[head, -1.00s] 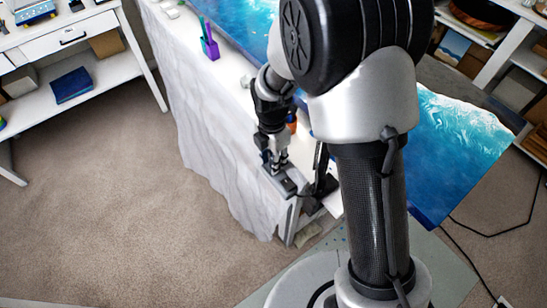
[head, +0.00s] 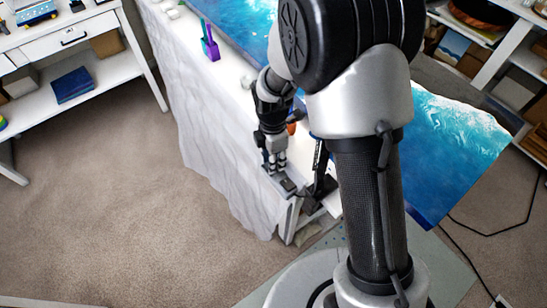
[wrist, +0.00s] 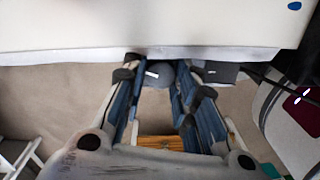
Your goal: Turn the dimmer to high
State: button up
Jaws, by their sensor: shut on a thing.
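The dimmer is a grey box (head: 288,185) at the near corner of the white-covered table in the head view. In the wrist view its grey box (wrist: 220,72) shows beside the right fingertip. Its round grey knob (wrist: 164,80) has a short white mark lying nearly crosswise in the picture. My gripper (wrist: 158,75) is shut on the knob, one finger on each side. In the head view my gripper (head: 276,160) points down onto the dimmer and hides the knob.
A black stand (head: 320,188) stands close to the right of the dimmer. A blue and white resin panel (head: 455,150) lies beyond my arm. A purple pen cup (head: 210,48) stands farther back on the table (head: 222,90). Open carpet (head: 110,220) lies at left.

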jog(key=o, duration=1.1)
jog(key=r, duration=1.2)
jog(key=shift+w, duration=0.2)
